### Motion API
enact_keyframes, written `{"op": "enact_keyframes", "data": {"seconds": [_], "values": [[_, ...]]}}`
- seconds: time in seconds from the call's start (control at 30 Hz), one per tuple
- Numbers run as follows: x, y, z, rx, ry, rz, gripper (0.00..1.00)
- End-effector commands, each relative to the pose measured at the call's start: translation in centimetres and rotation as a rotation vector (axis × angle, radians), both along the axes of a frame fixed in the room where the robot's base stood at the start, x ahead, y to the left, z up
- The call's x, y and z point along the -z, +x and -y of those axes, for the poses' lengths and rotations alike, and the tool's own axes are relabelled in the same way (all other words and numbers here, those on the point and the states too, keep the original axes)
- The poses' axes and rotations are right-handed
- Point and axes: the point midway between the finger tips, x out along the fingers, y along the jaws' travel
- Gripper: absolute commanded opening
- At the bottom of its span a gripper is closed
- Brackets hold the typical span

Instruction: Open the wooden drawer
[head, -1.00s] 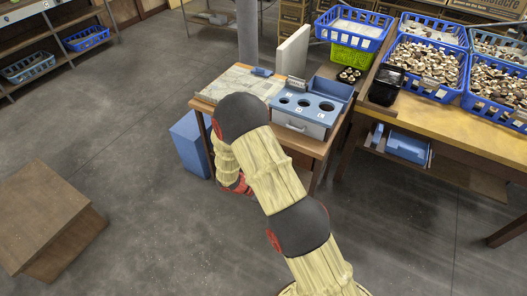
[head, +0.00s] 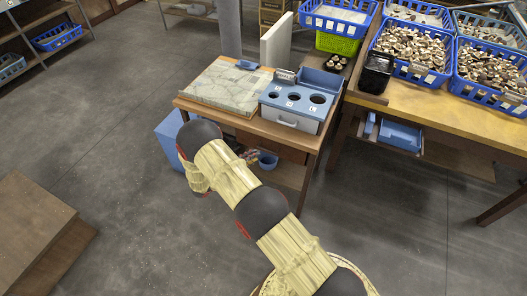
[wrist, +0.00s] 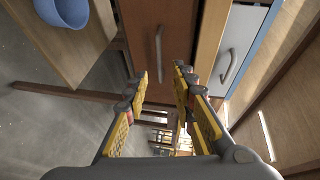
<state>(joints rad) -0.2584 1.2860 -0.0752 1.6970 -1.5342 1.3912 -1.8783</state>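The wooden drawer (head: 285,149) is a reddish-brown front under the top of the small wooden table (head: 190,103). It also shows in the wrist view (wrist: 182,28), where its metal bar handle (wrist: 158,52) stands upright in the picture. The drawer looks shut. My gripper (wrist: 160,76) is open and empty, with its yellow-padded fingers pointing at the drawer front. The handle appears between and beyond the fingertips, apart from them. In the head view my gripper (head: 250,155) is mostly hidden behind my arm, close to the table front.
A blue-topped sizing box (head: 292,97) with a grey handled drawer (wrist: 235,50) stands on the table. A blue bowl (wrist: 62,10) sits on the shelf below. A blue bin (head: 168,135) is at the left.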

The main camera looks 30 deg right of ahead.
Motion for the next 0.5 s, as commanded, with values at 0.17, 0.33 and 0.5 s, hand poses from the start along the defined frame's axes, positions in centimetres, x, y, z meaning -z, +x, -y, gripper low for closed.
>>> {"op": "enact_keyframes", "data": {"seconds": [0.17, 0.33, 0.5], "values": [[0.5, 0.3, 1.6, 0.002, -0.001, -0.012, 0.26], [1.1, 0.9, 4.1, 0.003, 0.000, -0.011, 0.26], [1.5, 1.5, 6.3, 0.002, -0.001, -0.011, 0.26]]}}
